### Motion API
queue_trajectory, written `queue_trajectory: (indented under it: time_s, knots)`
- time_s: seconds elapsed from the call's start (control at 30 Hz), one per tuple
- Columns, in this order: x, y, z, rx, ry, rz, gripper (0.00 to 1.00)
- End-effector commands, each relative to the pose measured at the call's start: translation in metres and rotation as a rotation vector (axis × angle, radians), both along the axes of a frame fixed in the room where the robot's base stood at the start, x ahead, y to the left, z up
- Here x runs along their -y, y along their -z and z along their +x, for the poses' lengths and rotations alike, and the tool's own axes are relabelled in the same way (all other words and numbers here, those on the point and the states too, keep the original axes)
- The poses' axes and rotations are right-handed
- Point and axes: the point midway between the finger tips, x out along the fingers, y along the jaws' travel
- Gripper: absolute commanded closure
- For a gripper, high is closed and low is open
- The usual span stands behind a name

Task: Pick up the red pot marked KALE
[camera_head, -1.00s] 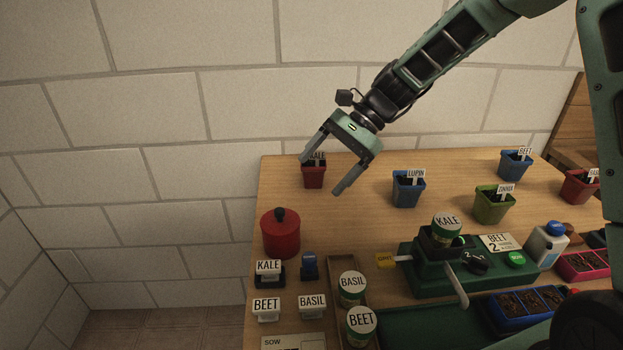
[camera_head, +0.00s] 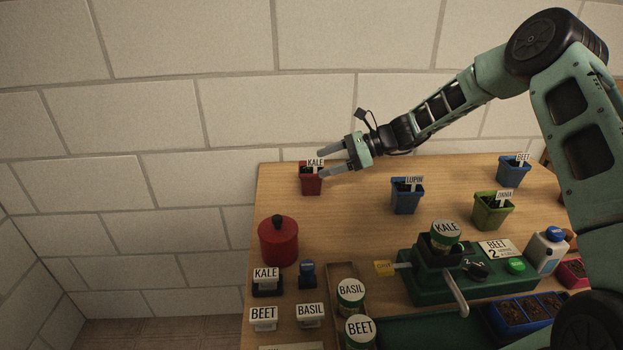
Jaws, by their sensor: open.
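The red pot marked KALE (camera_head: 311,185) stands upright at the back left of the wooden table, with dark soil and a white KALE label (camera_head: 315,162) at its top. My gripper (camera_head: 324,164) is open and comes in from the right, its fingers pointing left. In the picture one finger lies behind or above the pot's label and the other in front of the pot's upper right. I cannot tell whether either finger touches the pot.
A blue LUPIN pot (camera_head: 406,196) stands to the right, with a green pot (camera_head: 492,211) and a blue BEET pot (camera_head: 514,170) beyond. A red lidded canister (camera_head: 278,243) stands in front. A green machine (camera_head: 440,282) fills the front middle. A block wall (camera_head: 180,120) rises behind the table.

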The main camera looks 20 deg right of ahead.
Motion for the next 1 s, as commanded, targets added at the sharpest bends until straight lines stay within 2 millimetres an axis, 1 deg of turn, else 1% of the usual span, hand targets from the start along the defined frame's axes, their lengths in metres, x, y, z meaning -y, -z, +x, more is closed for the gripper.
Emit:
queue_trajectory:
  time_s: [0.03,0.27,0.37,0.6,0.7,0.87,0.9,0.97,1.0]
  knots:
    - [-0.006,0.002,0.001,0.000,-0.001,0.000,0.15]
    - [-0.017,0.007,0.005,0.000,-0.001,0.000,0.15]
    - [-0.025,0.012,0.007,-0.001,-0.003,0.000,0.15]
    - [-0.055,0.026,0.016,-0.001,-0.003,0.000,0.15]
    - [-0.058,0.028,0.018,0.000,0.000,0.000,0.15]
    - [-0.058,0.028,0.018,0.001,0.000,-0.001,0.15]
    - [-0.058,0.028,0.018,0.001,0.000,-0.001,0.26]
    - [-0.058,0.028,0.018,0.001,0.000,-0.001,0.42]
    - [-0.057,0.028,0.018,0.001,0.000,-0.001,0.53]
